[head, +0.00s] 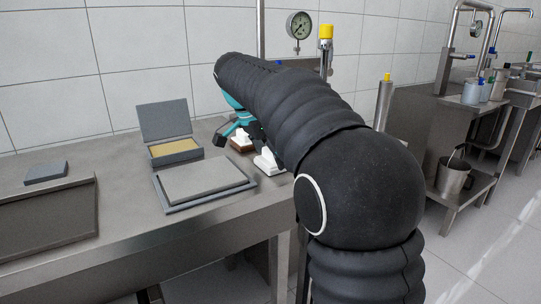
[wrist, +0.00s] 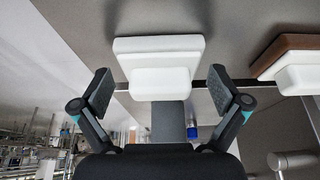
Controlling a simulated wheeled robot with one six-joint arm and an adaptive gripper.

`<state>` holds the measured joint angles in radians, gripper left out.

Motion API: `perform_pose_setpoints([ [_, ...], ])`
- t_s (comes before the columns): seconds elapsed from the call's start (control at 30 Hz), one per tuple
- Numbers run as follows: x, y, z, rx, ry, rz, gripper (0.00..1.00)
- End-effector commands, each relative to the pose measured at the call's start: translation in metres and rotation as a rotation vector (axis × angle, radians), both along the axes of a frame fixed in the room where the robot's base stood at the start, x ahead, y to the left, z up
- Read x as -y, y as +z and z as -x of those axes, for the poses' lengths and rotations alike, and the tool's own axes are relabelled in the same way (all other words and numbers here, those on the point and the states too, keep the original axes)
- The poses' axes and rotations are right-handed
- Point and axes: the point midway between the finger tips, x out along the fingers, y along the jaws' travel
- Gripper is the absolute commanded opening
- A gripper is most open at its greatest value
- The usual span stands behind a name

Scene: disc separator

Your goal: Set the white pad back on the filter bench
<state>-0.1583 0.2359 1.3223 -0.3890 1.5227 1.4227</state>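The white pad (head: 268,161) is at the right end of the steel filter bench (head: 130,240), close to its edge, partly hidden behind my arm. In the wrist view the white pad (wrist: 158,48) is a pale slab with a raised block on it, centred between my fingers. My gripper (wrist: 161,92) is open, with one finger to each side of the block and a visible gap on both sides. In the head view my arm hides most of the gripper. I cannot tell whether the pad rests fully on the bench.
A brown-based block with a white top (head: 241,142) sits just beside the pad; it also shows in the wrist view (wrist: 290,60). A grey slab on a tray (head: 205,180), an open grey box (head: 172,145) and a small grey block (head: 46,172) are on the bench.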

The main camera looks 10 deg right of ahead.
Motion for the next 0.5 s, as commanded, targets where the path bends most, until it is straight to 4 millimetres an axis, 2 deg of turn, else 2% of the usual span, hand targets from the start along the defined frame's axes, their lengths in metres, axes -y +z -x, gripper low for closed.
perform_pose_setpoints([
  [0.27, 0.0, 0.001, 0.0, 0.0, 0.0, 0.0, 1.0],
  [0.4, -0.002, 0.009, 0.0, 0.001, 0.002, 0.0, 1.0],
  [0.5, -0.008, 0.023, 0.002, 0.002, 0.002, -0.001, 1.0],
])
